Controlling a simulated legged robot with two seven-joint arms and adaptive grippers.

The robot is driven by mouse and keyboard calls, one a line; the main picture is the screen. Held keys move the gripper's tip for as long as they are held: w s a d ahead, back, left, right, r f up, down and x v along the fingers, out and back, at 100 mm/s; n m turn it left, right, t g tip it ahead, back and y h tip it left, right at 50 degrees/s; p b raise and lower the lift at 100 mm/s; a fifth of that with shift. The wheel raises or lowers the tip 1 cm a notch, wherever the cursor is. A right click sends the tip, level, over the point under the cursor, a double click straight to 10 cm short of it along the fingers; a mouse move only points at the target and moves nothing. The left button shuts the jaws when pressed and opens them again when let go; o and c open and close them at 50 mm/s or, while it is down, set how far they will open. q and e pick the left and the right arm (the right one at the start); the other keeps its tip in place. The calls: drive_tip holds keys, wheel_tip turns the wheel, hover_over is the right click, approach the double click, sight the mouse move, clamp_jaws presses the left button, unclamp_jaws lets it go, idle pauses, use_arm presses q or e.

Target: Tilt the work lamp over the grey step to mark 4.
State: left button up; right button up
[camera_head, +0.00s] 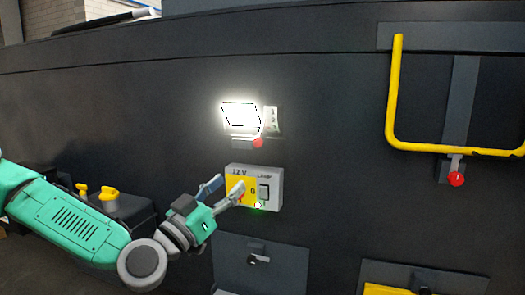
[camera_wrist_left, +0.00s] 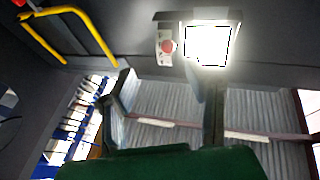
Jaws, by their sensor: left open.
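The work lamp (camera_head: 241,116) is lit and glows white on the dark chassis wall; it also shows at the top of the left wrist view (camera_wrist_left: 207,45). A pale scale plate (camera_head: 272,120) is at its right; its marks are too small to read. A red knob (camera_head: 258,142) sits at the lamp's lower right and also shows in the left wrist view (camera_wrist_left: 168,46). My left gripper (camera_head: 226,186) is open and empty, below the lamp and in front of the switch box. A dark grey panel with a latch (camera_head: 285,264), possibly the grey step, is below. My right gripper is not in view.
The switch box (camera_head: 275,190), labelled 12 V and LAMP, is partly covered by my left gripper. A yellow handle (camera_head: 397,95) with a red knob (camera_head: 456,180) hangs at right. Yellow caps (camera_head: 108,194) stand on a dark box at left. A yellow part (camera_head: 388,290) shows at the bottom.

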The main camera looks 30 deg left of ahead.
sight(254, 146)
use_arm(q)
drive_tip(key=x, duration=0.4)
drive_tip(key=r+x, duration=0.1)
drive_tip(key=x, duration=0.4)
drive_tip(key=a+r+p+x, duration=0.1)
drive_tip(key=x, duration=0.4)
drive_tip(key=shift+s, duration=0.3)
